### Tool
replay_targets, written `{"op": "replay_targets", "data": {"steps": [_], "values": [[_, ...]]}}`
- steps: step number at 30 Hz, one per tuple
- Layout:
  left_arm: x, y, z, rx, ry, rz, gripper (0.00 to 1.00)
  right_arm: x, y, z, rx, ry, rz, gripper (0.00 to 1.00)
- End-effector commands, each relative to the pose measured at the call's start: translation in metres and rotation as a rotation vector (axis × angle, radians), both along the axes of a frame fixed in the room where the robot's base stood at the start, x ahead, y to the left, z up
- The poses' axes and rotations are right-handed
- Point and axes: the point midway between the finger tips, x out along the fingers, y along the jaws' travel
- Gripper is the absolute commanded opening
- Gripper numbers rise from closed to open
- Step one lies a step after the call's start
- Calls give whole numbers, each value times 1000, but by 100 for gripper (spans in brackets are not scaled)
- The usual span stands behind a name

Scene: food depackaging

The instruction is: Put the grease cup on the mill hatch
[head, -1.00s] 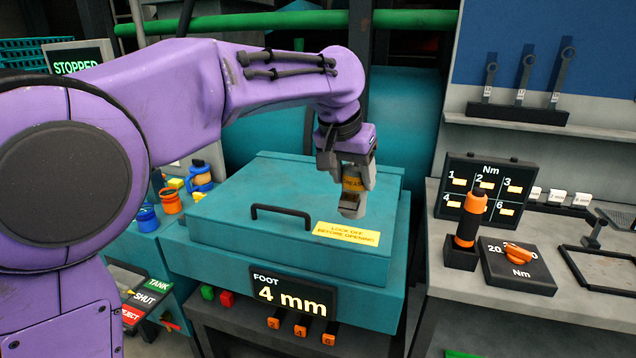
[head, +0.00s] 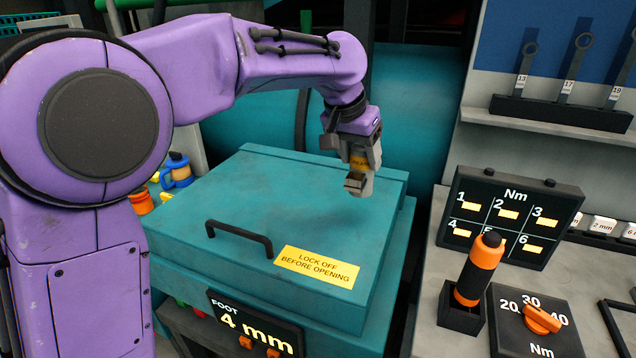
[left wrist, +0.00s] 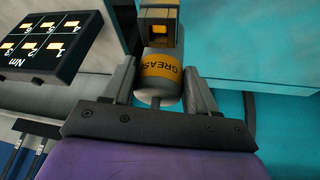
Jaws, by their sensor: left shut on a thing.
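The grease cup (left wrist: 160,74) is a grey cylinder with an orange band lettered GREASE, and it sits between the fingers of my left gripper (left wrist: 160,85). In the head view my left gripper (head: 360,178) is shut on the cup and holds it above the back right part of the mill hatch (head: 290,200); its orange label shows between the fingers. I cannot tell the exact gap below the cup. The hatch is a closed teal lid with a black handle (head: 240,238) and a yellow "LOCK OFF BEFORE OPENING" label (head: 317,267). My right gripper is not in view.
On the right bench stand an orange-and-black driver (head: 477,270) in its holder, a torque dial box (head: 528,322) and a black Nm panel (head: 508,217). A "FOOT 4 mm" display (head: 254,325) is on the mill's front. The hatch's middle is clear.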

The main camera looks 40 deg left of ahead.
Motion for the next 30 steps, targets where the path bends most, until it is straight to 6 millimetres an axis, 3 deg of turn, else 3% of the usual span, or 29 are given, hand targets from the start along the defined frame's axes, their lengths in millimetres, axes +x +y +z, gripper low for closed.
{"op": "replay_targets", "data": {"steps": [4,9,16,21,28,29,30], "values": [[19,44,-20,-3,7,5,12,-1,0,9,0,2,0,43],[30,73,-59,-1,9,3,12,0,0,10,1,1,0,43],[35,94,-84,0,8,5,12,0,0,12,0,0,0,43],[34,93,-112,0,7,4,12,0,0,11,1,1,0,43],[35,93,-114,1,6,2,12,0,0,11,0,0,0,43],[34,93,-115,0,8,2,68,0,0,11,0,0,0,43],[34,93,-115,0,8,2,81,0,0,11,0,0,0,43]]}}
